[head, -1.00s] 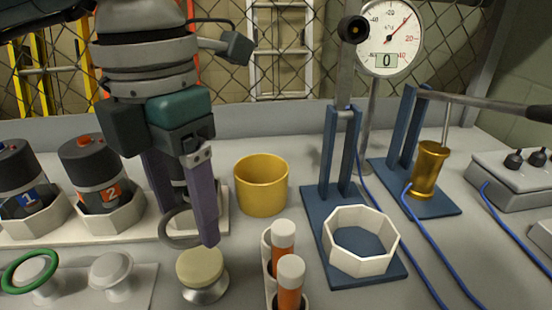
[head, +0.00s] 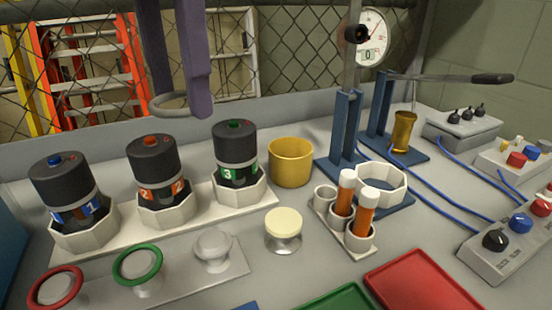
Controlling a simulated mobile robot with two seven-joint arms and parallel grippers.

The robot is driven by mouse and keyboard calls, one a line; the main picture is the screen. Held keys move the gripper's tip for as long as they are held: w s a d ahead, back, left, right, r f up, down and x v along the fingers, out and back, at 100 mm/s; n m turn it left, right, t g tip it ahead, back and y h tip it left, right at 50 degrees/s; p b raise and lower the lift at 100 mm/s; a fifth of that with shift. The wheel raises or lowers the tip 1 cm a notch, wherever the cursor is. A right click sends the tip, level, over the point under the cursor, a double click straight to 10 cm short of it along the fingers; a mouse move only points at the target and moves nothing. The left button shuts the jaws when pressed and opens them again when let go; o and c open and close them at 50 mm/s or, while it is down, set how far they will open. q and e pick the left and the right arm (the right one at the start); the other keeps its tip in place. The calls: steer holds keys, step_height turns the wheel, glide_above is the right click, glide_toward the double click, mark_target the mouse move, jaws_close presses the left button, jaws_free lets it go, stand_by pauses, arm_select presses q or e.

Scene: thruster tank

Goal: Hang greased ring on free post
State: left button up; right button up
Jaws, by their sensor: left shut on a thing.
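A grey ring (head: 176,113) is held up in the air by my left gripper (head: 177,97), whose purple fingers are shut on it. The ring hangs roughly level, in front of the mesh fence in the picture. The post plate at the lower left bears three mushroom-shaped posts. The left post carries a red ring (head: 56,269) and the middle post a green ring (head: 160,262). The right post (head: 213,248) is bare. My left gripper and the ring show above these posts in the picture and apart from them. My right gripper is not in view.
Three black thrusters, numbered 1 (head: 65,175), 2 (head: 157,165) and 3 (head: 236,145), stand in white holders behind the posts. A yellow cup (head: 290,163), a cream-topped jar (head: 283,228) and orange tubes (head: 362,210) stand to the right. A red tray (head: 425,283) lies at the front.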

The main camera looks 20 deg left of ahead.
arm_select(q)
step_height(320, 180, down, 6)
steer(key=b, duration=0.2)
glide_above(212, 239)
step_height(212, 239, down, 8)
steer(key=shift+r, duration=0.2)
step_height(212, 239, down, 5)
steer(key=shift+f, duration=0.2)
steer(key=shift+f, duration=0.2)
steer(key=o, duration=1.3)
steer(key=shift+r, duration=0.1)
